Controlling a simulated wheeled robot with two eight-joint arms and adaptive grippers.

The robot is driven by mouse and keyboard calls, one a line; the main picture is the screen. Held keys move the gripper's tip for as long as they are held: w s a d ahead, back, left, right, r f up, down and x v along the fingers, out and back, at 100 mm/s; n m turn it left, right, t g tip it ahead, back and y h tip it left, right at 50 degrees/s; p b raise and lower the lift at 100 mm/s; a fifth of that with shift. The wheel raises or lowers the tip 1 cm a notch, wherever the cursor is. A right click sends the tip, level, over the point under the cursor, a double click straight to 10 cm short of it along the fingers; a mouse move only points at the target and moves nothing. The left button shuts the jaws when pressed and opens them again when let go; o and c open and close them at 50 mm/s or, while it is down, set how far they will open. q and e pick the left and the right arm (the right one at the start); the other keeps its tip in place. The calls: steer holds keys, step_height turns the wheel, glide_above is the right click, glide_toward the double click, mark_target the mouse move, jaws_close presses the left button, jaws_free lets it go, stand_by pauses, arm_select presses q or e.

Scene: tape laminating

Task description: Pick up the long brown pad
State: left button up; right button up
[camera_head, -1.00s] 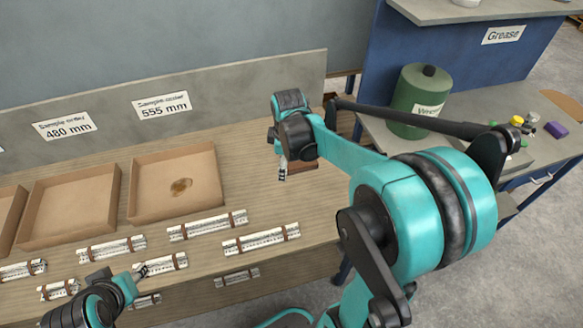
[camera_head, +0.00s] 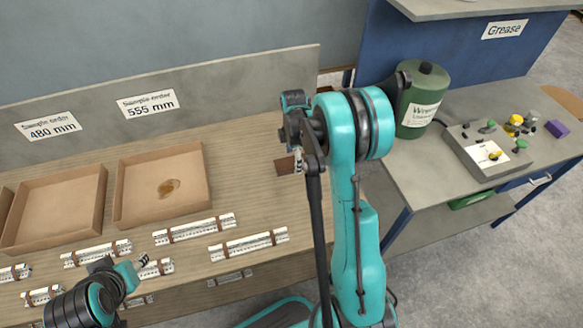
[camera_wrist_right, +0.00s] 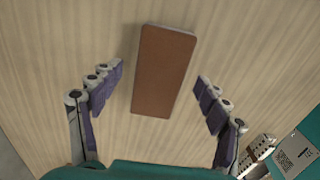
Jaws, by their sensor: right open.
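The long brown pad (camera_wrist_right: 163,70) lies flat on the wooden table in the right wrist view, a brown block with a paler edge. In the head view, part of the pad (camera_head: 285,166) shows below my right wrist; the rest is hidden. My right gripper (camera_wrist_right: 160,76) is open and empty, with a purple-padded finger on each side of the pad and gaps between. In the head view my right gripper (camera_head: 298,160) is partly hidden by its arm. My left gripper (camera_head: 138,264) is at lower left near the silver strips; its jaws are too small to read.
Several banded silver strips (camera_head: 248,244) lie along the table's front. Open cardboard trays (camera_head: 207,180) stand behind them. A green canister (camera_head: 424,100) and a grey box (camera_head: 485,165) stand on the right bench.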

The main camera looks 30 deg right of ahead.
steer(key=shift+f, duration=0.55)
steer(key=shift+r, duration=0.1)
steer(key=c, duration=1.2)
steer(key=shift+c, duration=0.2)
step_height(320, 180, up, 4)
steer(key=shift+r+p, duration=0.1)
steer(key=shift+p, duration=1)
steer(key=s+d+r+p, duration=0.2)
steer(key=s+r, duration=0.4)
steer(key=s, duration=0.5)
steer(key=shift+s+d+r+p, duration=0.3)
steer(key=shift+r+p, duration=0.1)
steer(key=shift+p, duration=0.35)
steer(key=shift+w, duration=0.1)
